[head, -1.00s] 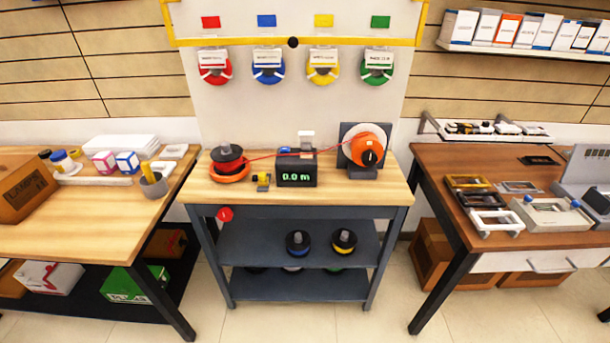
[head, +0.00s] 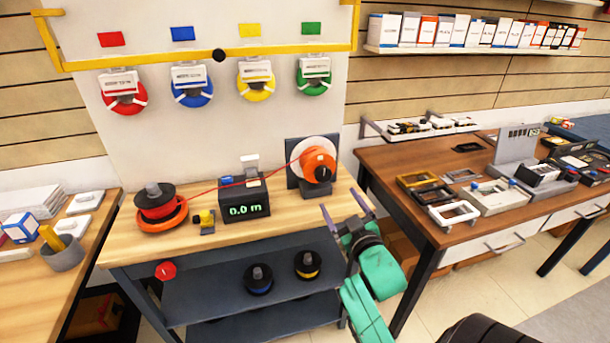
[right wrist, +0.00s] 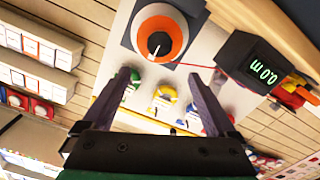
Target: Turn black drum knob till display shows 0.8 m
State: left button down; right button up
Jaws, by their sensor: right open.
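The orange drum (head: 316,166) stands at the right end of the middle bench, in front of a dark plate. Its black knob shows in the right wrist view (right wrist: 161,46), with a white pointer line on it. The display box (head: 246,204) stands left of the drum and reads 0.0 m in green; it also shows tilted in the right wrist view (right wrist: 255,66). A red line runs from the left spool past the box to the drum. My right gripper (head: 343,207) is open and empty, in front of and below the drum, apart from the knob. My left gripper is out of view.
A black-topped spool on an orange base (head: 158,208) and a small yellow device (head: 204,221) are on the bench left of the box. The brown table (head: 398,165) stands close on the right.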

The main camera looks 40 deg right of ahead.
aim_at(323, 174)
jog(key=p+x, duration=0.1)
jog(key=x, duration=1.2)
jog(key=shift+w+d, duration=0.1)
jog(key=shift+d, duration=0.15)
jog(key=shift+p, duration=0.3)
jog(key=c, duration=1.4)
